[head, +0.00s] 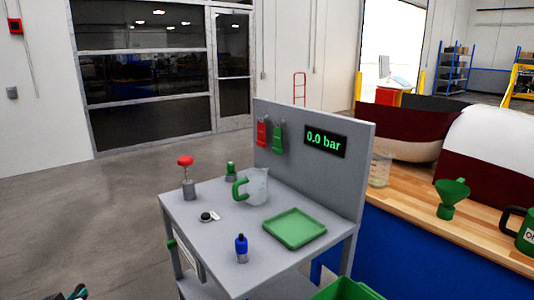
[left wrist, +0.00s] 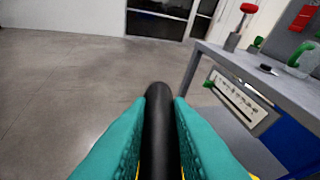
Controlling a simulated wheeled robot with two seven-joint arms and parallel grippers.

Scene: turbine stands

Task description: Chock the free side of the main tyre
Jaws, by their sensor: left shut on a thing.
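My left gripper (left wrist: 158,115) shows two teal fingers in the left wrist view. They are shut on a black rounded bar (left wrist: 158,130), which stands up between them. What the bar belongs to is hidden below the frame. In the head view only a small bit of the left gripper (head: 72,294) shows at the bottom left edge, and what it holds cannot be made out there. I see no main tyre and nothing I can surely call a chock in either view. My right gripper is not in view.
A grey cart (head: 185,222) holds a green tray (head: 295,228), a jug (head: 258,187) and a blue bottle (head: 241,249). A wooden bench (head: 410,214) stands right of it. The floor (head: 75,225) left of the cart is clear.

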